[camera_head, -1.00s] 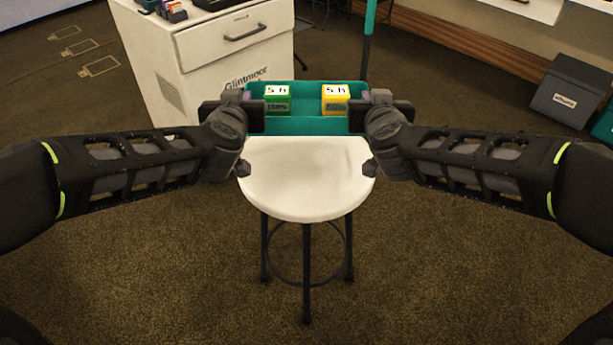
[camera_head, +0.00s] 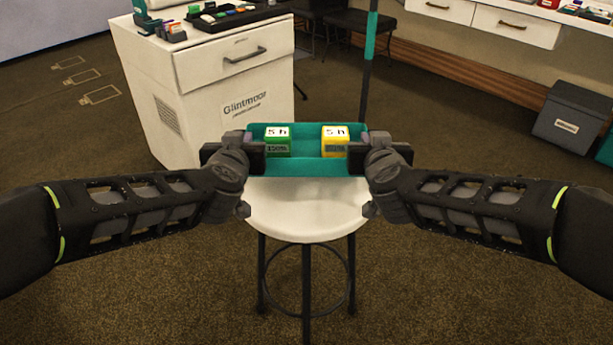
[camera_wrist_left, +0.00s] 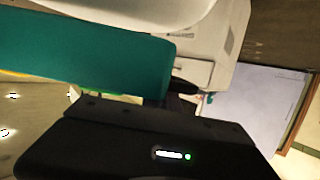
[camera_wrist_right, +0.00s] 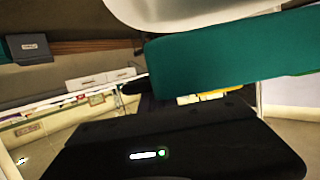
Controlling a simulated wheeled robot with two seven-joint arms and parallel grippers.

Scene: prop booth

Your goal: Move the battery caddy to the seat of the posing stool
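The battery caddy (camera_head: 307,168) is a teal open tray holding a green-and-white battery block (camera_head: 278,142) and a yellow-and-white one (camera_head: 335,142). My left gripper (camera_head: 254,155) is shut on its left end, my right gripper (camera_head: 358,155) on its right end. The caddy looks level. It covers the far part of the posing stool's round white seat (camera_head: 306,218) in the head view. Its teal side fills part of the left wrist view (camera_wrist_left: 90,55) and right wrist view (camera_wrist_right: 230,50), close to the seat (camera_wrist_left: 140,12). I cannot tell whether it touches the seat. The fingertips are mostly hidden.
A white drawer cabinet (camera_head: 215,95) stands behind the stool at left, with small items and a black tray (camera_head: 235,15) on top. A teal-and-black pole (camera_head: 369,60) rises behind the caddy. A grey bin (camera_head: 570,115) stands at far right. The stool's seat front is bare.

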